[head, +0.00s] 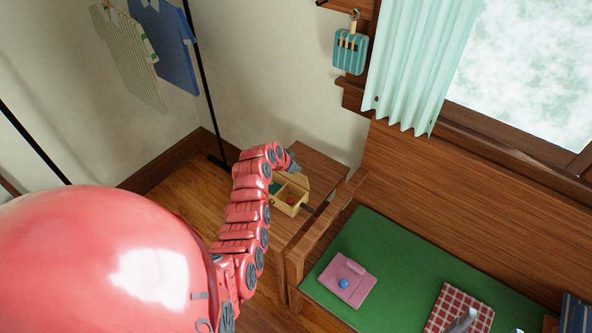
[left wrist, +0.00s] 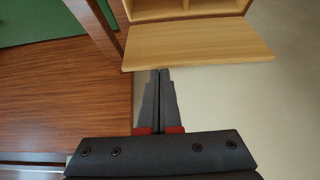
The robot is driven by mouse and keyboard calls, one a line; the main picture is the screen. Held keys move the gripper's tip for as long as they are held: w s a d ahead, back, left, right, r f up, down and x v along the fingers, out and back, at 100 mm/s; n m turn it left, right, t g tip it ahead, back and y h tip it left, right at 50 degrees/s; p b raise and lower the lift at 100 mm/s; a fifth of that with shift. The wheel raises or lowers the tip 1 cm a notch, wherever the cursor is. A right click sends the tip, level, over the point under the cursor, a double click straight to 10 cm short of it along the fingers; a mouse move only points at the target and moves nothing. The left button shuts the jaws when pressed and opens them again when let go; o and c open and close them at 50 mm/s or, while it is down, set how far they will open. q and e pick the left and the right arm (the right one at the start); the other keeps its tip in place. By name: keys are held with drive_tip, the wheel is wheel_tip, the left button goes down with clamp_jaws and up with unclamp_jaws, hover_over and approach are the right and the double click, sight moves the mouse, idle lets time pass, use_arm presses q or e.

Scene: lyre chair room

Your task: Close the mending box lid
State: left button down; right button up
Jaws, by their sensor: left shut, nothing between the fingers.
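The mending box (head: 287,207) is a small light-wood box on the brown wooden stand. Its lid (head: 296,180) is open and tilted up at the far side. A red item and a green item show in its compartments. In the left wrist view the lid (left wrist: 198,46) is a flat pale panel, with the box's compartments (left wrist: 185,8) beyond it. My left gripper (head: 292,164) is behind the lid in the head view. In the left wrist view the left gripper (left wrist: 160,72) is shut and empty, its tips at the lid's edge; I cannot tell if they touch.
The wooden stand (head: 312,160) is beside a bench with a green seat (head: 385,260). A pink box (head: 347,279) with a blue knob and a red checked cloth (head: 452,308) lie on the seat. Shirts hang on a dark rack at the left. Grey pieces at the bottom right are unclear.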

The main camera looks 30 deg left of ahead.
use_arm(q)
drive_tip(key=s+f+t+b, duration=0.3)
drive_tip(key=b, duration=1)
drive_tip(key=s+f+t+b, duration=0.3)
drive_tip(key=t+b, duration=0.1)
drive_tip(key=b, duration=0.9)
drive_tip(key=s+f+t+b, duration=0.3)
drive_tip(key=b, duration=1)
drive_tip(key=shift+s+a+f+h, duration=0.2)
drive_tip(key=shift+a+h, duration=0.1)
drive_tip(key=shift+a, duration=0.1)
drive_tip(key=shift+s+f+b, duration=0.15)
drive_tip(key=shift+f+b, duration=0.05)
drive_tip(key=shift+b, duration=0.6)
